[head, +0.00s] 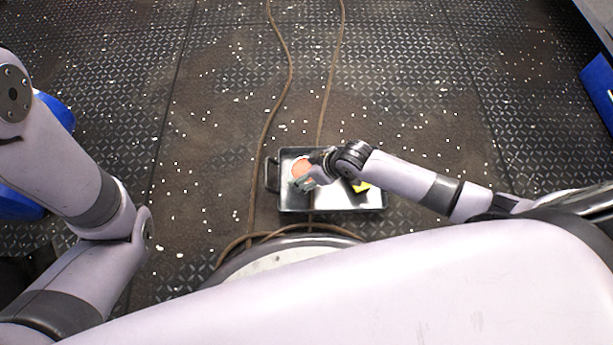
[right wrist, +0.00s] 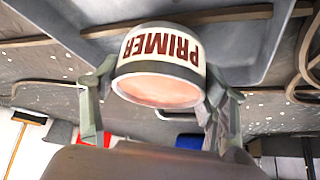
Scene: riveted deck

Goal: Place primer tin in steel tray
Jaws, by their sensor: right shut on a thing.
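The primer tin (head: 301,167), white with a salmon-coloured end, is over the left part of the steel tray (head: 283,203) in the head view. In the right wrist view the tin (right wrist: 158,62) shows its dark PRIMER lettering upside down. My right gripper (head: 308,177) is shut on the tin, with one finger on each side of it. The grey tray also shows behind the tin in the right wrist view (right wrist: 235,50). I cannot tell whether the tin touches the tray floor. My left arm shows at the left, but its gripper is out of view.
A small yellow thing (head: 361,187) lies in the right part of the tray, partly hidden by my right arm. A brown cable (head: 290,70) runs along the patterned deck to the tray. Blue things stand at the left and right edges. The deck beyond the tray is mostly clear.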

